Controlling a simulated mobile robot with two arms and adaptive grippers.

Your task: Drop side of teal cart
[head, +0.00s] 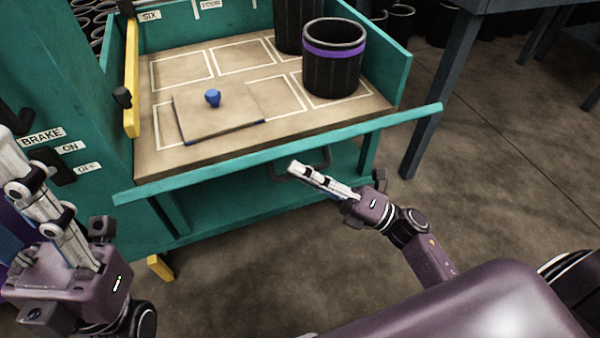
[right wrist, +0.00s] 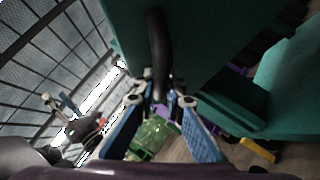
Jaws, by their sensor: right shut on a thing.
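The teal cart (head: 385,60) stands in front of me with a tan, white-marked deck (head: 230,80). Its front side (head: 215,178) shows as a long teal rail along the deck's front, its top edge near deck level. A dark handle (head: 283,175) is on that side. My right gripper (head: 300,170) is at the handle, and in the right wrist view the dark bar (right wrist: 158,45) runs down between its fingers, which are shut on it. My left gripper (head: 25,175) is at the lower left, away from the front side; its finger opening is unclear.
On the deck are a board (head: 215,120) with a blue knob (head: 212,98) and a dark bin (head: 333,75) with a purple band. A yellow bar (head: 131,70) stands at the left. A black lever (head: 50,165) sits by brake labels. A dark table (head: 440,80) is at right.

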